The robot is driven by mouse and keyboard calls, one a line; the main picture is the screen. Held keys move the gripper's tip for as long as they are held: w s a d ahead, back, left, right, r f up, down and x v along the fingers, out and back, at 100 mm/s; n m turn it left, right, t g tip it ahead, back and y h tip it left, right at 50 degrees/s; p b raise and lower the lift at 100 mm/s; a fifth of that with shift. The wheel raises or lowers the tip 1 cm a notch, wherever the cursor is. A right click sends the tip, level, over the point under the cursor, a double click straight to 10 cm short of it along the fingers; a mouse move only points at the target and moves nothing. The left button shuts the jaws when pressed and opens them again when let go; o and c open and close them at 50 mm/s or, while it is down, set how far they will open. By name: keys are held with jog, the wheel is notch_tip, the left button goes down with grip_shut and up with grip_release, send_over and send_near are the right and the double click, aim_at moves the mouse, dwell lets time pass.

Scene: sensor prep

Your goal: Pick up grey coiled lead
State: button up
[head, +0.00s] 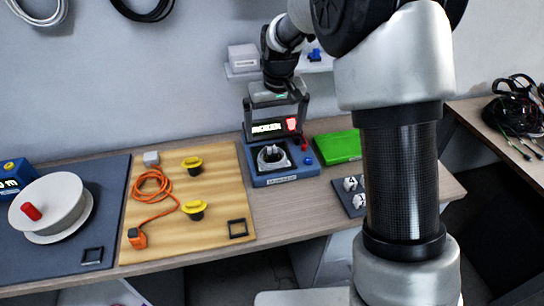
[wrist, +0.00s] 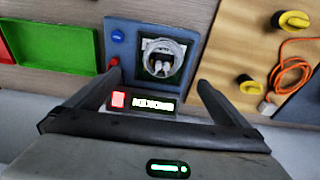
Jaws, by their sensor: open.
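The grey coiled lead (wrist: 178,48) sits in the dark square recess of a blue device (wrist: 122,30) with a lit display. In the wrist view it lies ahead, between my open fingers, and I see two pale plugs inside its loop. In the head view the lead (head: 265,160) shows on the blue device (head: 290,178) in the middle of the table. My gripper (wrist: 152,92) is open and empty. In the head view my gripper (head: 275,112) hangs above the device, pointing down. I see no contact with the lead.
A green tray (head: 338,146) stands right of the device. Left of it, a wooden board (head: 220,185) carries an orange cable (head: 150,185) and yellow-topped knobs (head: 192,162). A white reel (head: 50,205) sits far left. A shelf with a grey box (head: 243,56) is behind my gripper.

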aim_at(272, 148)
jog(key=f, duration=0.5)
jog(key=w+f, duration=0.1)
jog(key=f, duration=0.2)
jog(key=shift+a+f, duration=0.35)
jog(key=shift+c, duration=0.4)
jog(key=c, duration=1)
